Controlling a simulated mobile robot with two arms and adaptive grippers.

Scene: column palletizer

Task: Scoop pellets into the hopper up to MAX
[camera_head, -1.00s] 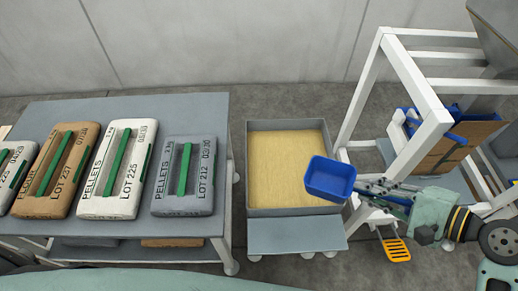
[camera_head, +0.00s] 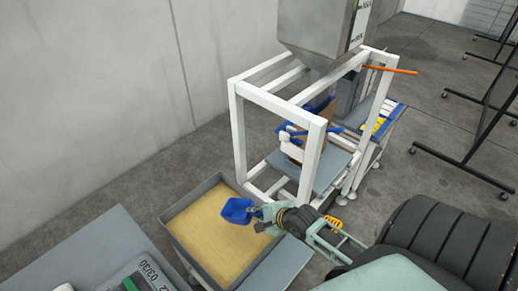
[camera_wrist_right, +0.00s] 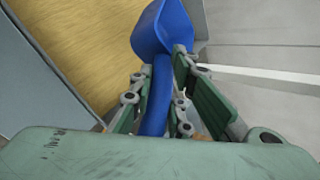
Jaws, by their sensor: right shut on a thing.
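The blue scoop (camera_head: 237,211) is over the right part of the pellet tray; no pellets show in it. My right gripper (camera_head: 260,212) is shut on its handle. In the right wrist view, the gripper (camera_wrist_right: 160,90) has its fingers on either side of the blue handle, and the scoop (camera_wrist_right: 165,30) points away. Tan pellets (camera_head: 205,228) fill the grey tray (camera_head: 172,238) in an even layer. The grey metal hopper (camera_head: 318,35) stands above a white frame, with small green marks on its side, too small to read. My left gripper is not in view.
An orange bar (camera_head: 390,70) juts out right of the hopper. Black stands are at right.

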